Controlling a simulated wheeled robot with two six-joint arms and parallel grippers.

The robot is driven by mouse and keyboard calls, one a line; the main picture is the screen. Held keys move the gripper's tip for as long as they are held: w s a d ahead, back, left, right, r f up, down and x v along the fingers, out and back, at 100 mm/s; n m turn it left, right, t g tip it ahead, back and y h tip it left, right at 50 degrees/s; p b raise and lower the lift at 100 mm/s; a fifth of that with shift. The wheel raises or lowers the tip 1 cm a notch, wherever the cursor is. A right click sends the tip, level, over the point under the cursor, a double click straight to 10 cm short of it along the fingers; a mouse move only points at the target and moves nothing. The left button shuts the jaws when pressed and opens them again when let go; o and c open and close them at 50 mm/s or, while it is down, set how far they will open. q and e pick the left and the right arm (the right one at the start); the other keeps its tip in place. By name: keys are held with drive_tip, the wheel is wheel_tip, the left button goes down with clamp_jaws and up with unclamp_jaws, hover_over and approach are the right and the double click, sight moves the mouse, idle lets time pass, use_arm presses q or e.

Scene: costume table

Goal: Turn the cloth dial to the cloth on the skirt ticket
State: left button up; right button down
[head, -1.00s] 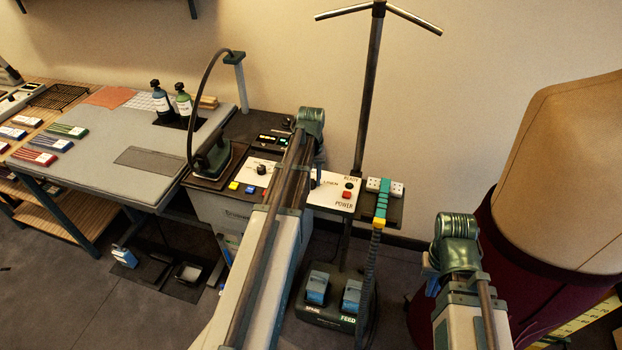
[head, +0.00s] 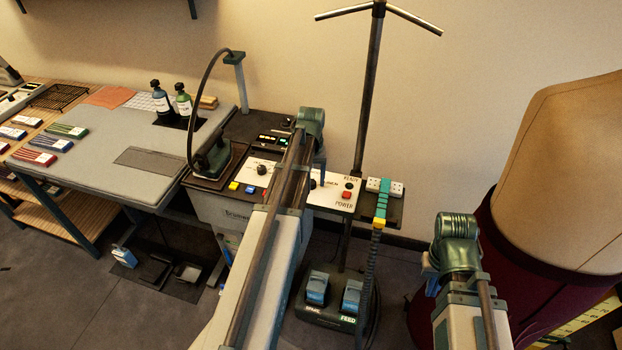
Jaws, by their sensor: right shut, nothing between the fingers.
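A white control panel (head: 333,196) with a red POWER button and a small black button stands right of the iron station. A dark knob (head: 313,184) shows at its left side, partly behind my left arm; I take it for the cloth dial, but its pointer and most labels are hidden. My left gripper (head: 321,178) points down at the panel beside this knob; its fingers are mostly hidden, so contact and opening cannot be told. My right gripper (head: 432,286) is shut and empty, low at the right, far from the panel. No skirt ticket can be made out.
An iron (head: 213,155) stands left of a second panel with a black knob (head: 262,169). A grey work table (head: 95,160) holds two bottles and coloured cards. Blue pedals (head: 317,288) sit on the floor. A dress form (head: 575,170) stands at the right.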

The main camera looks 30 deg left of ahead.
sight(312, 182)
use_arm(q)
wheel_tip(312, 182, up, 14)
drive_tip(key=p, duration=1.3)
drive_tip(key=shift+f+p, duration=0.15)
drive_tip(key=shift+p, duration=0.2)
drive_tip(key=s+d+f+m+b, duration=0.3)
drive_tip(key=s+d, duration=0.2)
drive_tip(key=d, duration=0.5)
drive_tip(key=s+d+f+m+b, duration=0.3)
drive_tip(key=s+d, duration=0.3)
drive_tip(key=d, duration=0.4)
drive_tip(key=s+d+f+m+y+b, duration=0.1)
drive_tip(key=s+d+f+m+b, duration=0.2)
drive_tip(key=s+d, duration=0.3)
drive_tip(key=d+f+b, duration=0.1)
drive_tip(key=d, duration=0.3)
drive_tip(key=shift+d+m, duration=0.3)
drive_tip(key=shift+s+f, duration=0.1)
idle(1.3)
